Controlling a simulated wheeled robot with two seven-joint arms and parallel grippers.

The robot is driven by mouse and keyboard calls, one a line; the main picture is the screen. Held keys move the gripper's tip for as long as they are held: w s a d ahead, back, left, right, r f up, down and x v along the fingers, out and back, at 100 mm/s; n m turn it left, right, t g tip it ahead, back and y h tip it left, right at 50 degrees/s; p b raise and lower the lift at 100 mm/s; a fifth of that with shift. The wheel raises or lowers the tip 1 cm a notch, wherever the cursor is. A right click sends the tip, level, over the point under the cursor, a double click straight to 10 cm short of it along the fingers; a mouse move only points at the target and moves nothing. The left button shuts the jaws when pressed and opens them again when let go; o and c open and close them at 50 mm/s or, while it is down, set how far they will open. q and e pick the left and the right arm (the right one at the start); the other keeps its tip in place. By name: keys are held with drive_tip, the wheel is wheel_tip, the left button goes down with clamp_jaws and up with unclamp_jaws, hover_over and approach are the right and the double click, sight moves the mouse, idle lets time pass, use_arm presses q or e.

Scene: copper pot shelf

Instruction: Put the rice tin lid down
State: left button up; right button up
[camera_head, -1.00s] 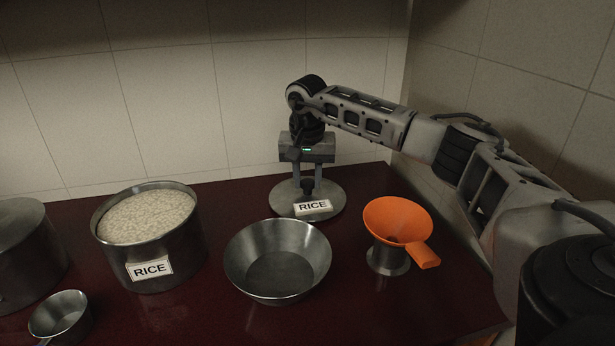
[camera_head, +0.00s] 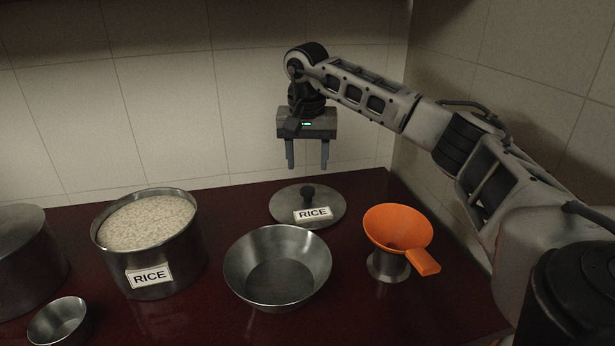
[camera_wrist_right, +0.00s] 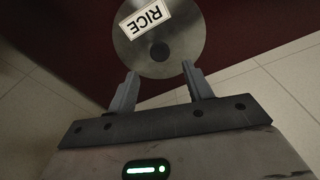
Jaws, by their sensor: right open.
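The rice tin lid (camera_head: 285,208) is a round metal disc with a dark knob and a RICE label. It lies flat on the dark red counter at the back, behind the bowl. It also shows in the right wrist view (camera_wrist_right: 185,22). My right gripper (camera_head: 307,168) is open and empty, above the lid and apart from its knob. Its two fingers also show in the right wrist view (camera_wrist_right: 160,78), with the knob beyond them. The rice tin (camera_head: 190,262) stands uncovered at the left, full of rice, with a RICE label on its front. My left gripper is not in view.
A wide metal bowl (camera_head: 278,272) stands in front of the lid. An orange funnel (camera_head: 398,227) rests on a small metal holder (camera_head: 388,267) to the right. A small metal cup (camera_head: 60,322) and another tin (camera_head: 25,255) are at the left. A tiled wall (camera_head: 165,110) rises behind.

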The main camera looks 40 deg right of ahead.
sight(308, 190)
drive_tip(key=r, duration=0.5)
drive_tip(key=shift+s+a, duration=0.2)
drive_tip(key=shift+a, duration=0.05)
drive_tip(key=f, duration=0.8)
drive_tip(key=w+d+f, duration=0.1)
drive_tip(key=f, duration=0.3)
drive_tip(key=shift+f, duration=0.4)
drive_tip(key=shift+s+a+r, duration=0.1)
drive_tip(key=shift+r, duration=1.05)
drive_tip(key=shift+a+r, duration=0.1)
drive_tip(key=shift+r, duration=1)
